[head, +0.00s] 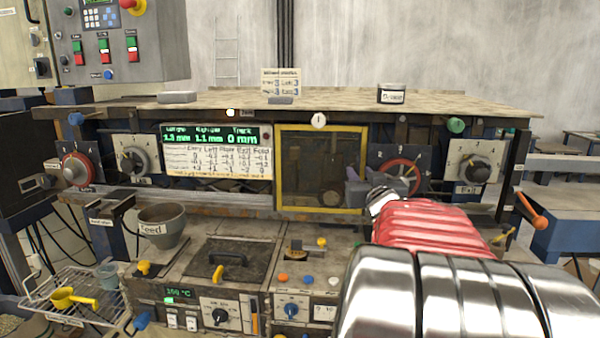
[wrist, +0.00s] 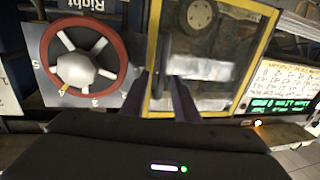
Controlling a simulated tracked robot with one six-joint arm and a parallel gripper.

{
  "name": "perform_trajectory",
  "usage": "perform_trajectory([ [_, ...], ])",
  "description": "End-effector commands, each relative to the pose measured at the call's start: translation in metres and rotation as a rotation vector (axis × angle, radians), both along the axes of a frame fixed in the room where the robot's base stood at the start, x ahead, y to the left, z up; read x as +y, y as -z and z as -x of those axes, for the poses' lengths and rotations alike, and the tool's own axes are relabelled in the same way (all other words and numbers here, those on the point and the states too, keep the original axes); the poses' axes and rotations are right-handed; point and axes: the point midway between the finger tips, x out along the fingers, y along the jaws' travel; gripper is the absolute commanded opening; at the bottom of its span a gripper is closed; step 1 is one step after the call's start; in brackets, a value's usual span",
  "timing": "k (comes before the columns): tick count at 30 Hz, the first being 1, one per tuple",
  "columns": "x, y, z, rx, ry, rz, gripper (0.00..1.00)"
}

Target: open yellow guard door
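The yellow guard door (head: 321,211) is a yellow-framed window in the middle of the machine front. It looks shut, lying flat over the opening. In the wrist view, which is upside down, its yellow frame (wrist: 154,45) runs past my fingertips. A dark upright bar (wrist: 164,62), perhaps the handle, stands beside this frame edge. My gripper (head: 372,184) is at the door's right edge in the head view. In the wrist view my gripper (wrist: 162,85) has its two fingers apart, on either side of the frame edge and bar. Contact cannot be told.
A red-rimmed dial (head: 404,176) sits just right of the door, partly behind my gripper, and shows large in the wrist view (wrist: 83,66). A green display (head: 211,136) and printed table are left of the door. A grey feed cup (head: 162,226) stands lower left.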

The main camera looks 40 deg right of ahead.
Motion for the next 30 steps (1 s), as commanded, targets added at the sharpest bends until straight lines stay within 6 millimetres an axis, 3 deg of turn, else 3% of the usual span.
perform_trajectory([
  [7,0.0017,-0.0001,-0.0025,0.0,-0.005,0.0,0.28],
  [19,0.0029,-0.0002,-0.0038,0.0,-0.008,0.0,0.0],
  [30,0.0035,-0.0003,-0.0044,0.0,-0.009,0.0,0.0],
])
